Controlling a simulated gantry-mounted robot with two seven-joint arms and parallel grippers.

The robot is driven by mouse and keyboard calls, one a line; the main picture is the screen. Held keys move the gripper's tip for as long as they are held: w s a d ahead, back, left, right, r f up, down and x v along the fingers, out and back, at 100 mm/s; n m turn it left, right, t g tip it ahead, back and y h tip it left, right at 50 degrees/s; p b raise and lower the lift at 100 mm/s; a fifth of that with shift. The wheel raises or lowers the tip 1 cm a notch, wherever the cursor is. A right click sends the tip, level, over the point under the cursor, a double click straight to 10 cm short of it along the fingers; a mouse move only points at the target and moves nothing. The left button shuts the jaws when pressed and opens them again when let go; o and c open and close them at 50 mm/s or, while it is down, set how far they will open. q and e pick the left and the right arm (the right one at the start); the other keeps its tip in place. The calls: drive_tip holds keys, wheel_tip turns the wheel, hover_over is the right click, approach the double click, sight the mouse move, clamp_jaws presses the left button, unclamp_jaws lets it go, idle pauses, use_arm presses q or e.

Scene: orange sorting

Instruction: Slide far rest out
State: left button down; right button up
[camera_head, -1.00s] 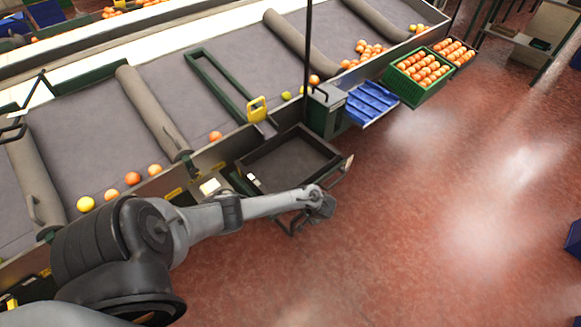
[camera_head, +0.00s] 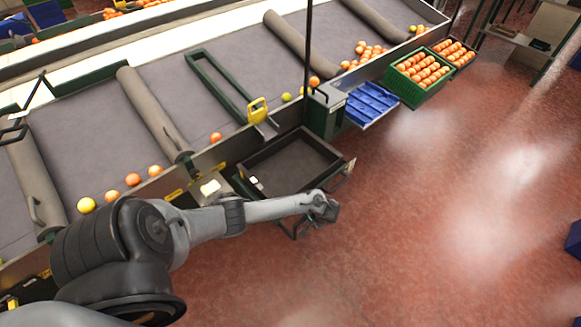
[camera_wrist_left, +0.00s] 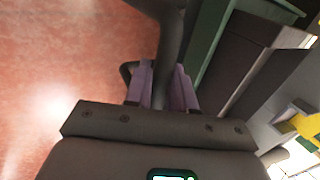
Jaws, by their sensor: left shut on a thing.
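A dark, shallow tray-like rest (camera_head: 300,160) juts out from the near side of the sorting line, just left of a green box-shaped post. It looks empty. My left gripper (camera_head: 322,208) is at its front outer corner, over the red floor. In the left wrist view my left gripper (camera_wrist_left: 161,90) is shut on a dark bar (camera_wrist_left: 170,40), which runs between its two fingers and looks like the rest's handle. In the head view the arm and gripper hide part of the handle and front edge. My right gripper is not in view.
A blue ribbed rest (camera_head: 371,103) sits right of the green post (camera_head: 327,112). Beyond it is a green crate (camera_head: 408,90) of oranges. Loose fruit lies on the grey belt (camera_head: 85,155).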

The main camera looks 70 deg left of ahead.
use_arm(q)
drive_tip(key=w+d, duration=0.3)
drive_tip(key=d, duration=0.5)
drive_tip(key=shift+d+p, duration=0.25)
drive_tip(key=shift+p, duration=0.15)
drive_tip(key=c, duration=1.1)
unclamp_jaws()
drive_tip(key=shift+d, duration=0.1)
drive_tip(key=o, duration=0.4)
